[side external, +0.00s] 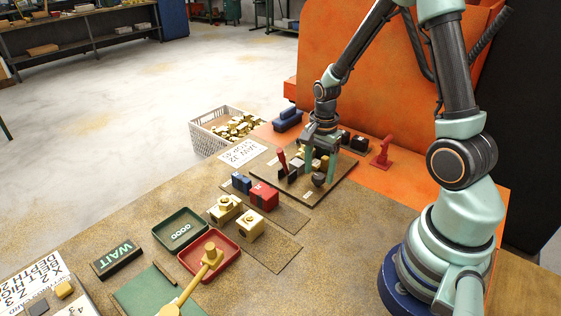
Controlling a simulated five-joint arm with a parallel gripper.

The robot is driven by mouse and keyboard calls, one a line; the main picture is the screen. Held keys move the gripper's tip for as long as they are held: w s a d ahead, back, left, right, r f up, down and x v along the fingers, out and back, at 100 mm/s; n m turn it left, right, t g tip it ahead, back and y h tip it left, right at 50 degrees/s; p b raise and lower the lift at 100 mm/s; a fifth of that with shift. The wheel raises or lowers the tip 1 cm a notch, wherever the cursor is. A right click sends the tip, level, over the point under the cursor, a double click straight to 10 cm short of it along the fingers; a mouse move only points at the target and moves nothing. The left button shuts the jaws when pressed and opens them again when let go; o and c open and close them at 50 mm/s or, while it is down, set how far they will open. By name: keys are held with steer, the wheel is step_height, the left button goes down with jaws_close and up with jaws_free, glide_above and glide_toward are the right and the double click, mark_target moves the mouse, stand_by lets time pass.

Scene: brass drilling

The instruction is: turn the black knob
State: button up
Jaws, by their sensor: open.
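A dark round knob (318,180), which looks like the black knob, sits near the front right of a dark fixture board (312,197) on the bench. My gripper (320,167) points down over the board with its greenish fingers apart. The fingers are close behind and above the knob in this view. I cannot tell whether either finger touches it. A small pale brassy piece (324,161) shows between the fingers. A red lever (282,160) stands upright on the left of the board.
Black blocks (359,142) and a red clamp-like part (381,152) are behind the board. Blue (241,184) and red (264,196) blocks and brass parts (250,224) lie in front. Green (180,230) and red (209,257) trays are nearer. A white basket (226,129) stands at the back.

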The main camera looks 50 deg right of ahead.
steer(key=shift+f, duration=0.5)
jaws_close()
